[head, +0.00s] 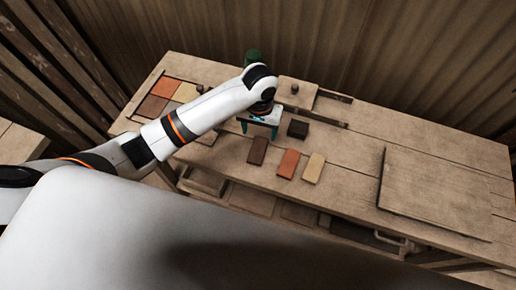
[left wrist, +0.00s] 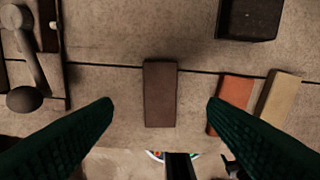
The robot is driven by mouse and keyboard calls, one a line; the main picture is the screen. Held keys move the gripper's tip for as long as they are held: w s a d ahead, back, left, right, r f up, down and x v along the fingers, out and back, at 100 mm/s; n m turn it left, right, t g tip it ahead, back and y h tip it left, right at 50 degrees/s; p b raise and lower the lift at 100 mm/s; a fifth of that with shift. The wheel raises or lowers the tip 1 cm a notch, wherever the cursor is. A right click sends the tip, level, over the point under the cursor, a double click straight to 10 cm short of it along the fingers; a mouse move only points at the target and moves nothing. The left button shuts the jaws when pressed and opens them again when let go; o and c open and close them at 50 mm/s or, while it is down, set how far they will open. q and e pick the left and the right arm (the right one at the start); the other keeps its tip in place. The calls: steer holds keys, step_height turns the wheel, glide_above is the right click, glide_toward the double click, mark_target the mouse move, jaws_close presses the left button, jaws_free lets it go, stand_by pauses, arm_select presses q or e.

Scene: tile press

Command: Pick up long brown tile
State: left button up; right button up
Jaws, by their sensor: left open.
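The long brown tile (head: 257,150) lies flat on the wooden bench near its front edge, left of an orange tile. In the left wrist view the brown tile (left wrist: 160,93) is upright in the picture, in the middle between my fingers. My left gripper (head: 259,122) is open and empty above the bench, just behind the brown tile in the head view. Its two dark green fingers (left wrist: 160,108) spread on both sides of the tile without touching it. My right gripper does not show.
An orange tile (head: 288,163) and a cream tile (head: 313,167) lie right of the brown one. A dark block (head: 298,129) sits behind them. Coloured tiles (head: 166,88) fill a frame at the left. A large board (head: 436,193) lies at the right. A green object (head: 253,57) stands at the back.

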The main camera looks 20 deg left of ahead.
mark_target(259, 146)
arm_select(q)
step_height(259, 146, down, 8)
steer(key=shift+s+r+p, duration=0.1)
steer(key=shift+p, duration=0.55)
steer(key=c, duration=1.1)
